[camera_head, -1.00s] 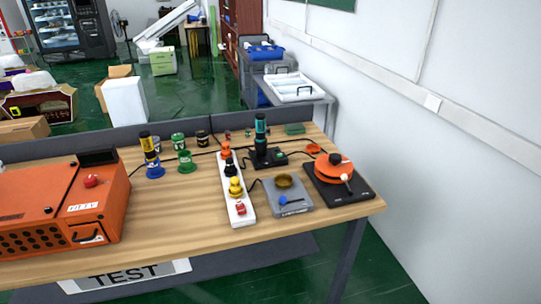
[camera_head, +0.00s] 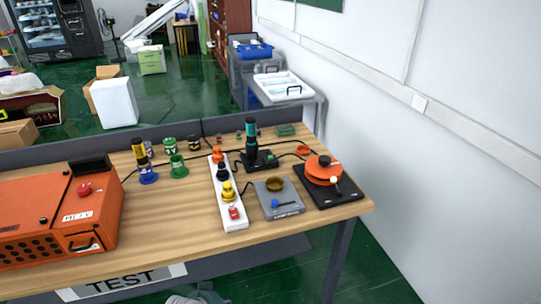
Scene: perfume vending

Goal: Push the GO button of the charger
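A small black device (camera_head: 247,166) stands toward the back of the wooden table, with a dark cylinder with a teal band (camera_head: 251,138) upright on it. A small green spot, likely a button (camera_head: 270,156), shows on its right side. This looks like the charger, but I cannot read any GO label from here. A grey and white shape (camera_head: 198,297) at the bottom edge may be part of my own arm.
A white power strip (camera_head: 236,224) with colored plugs lies in front-left of the black device. A grey scale-like box (camera_head: 284,208) and a black base with an orange disc (camera_head: 323,169) stand right. An orange machine (camera_head: 40,208) fills the left. Bare wood (camera_head: 165,225) lies between.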

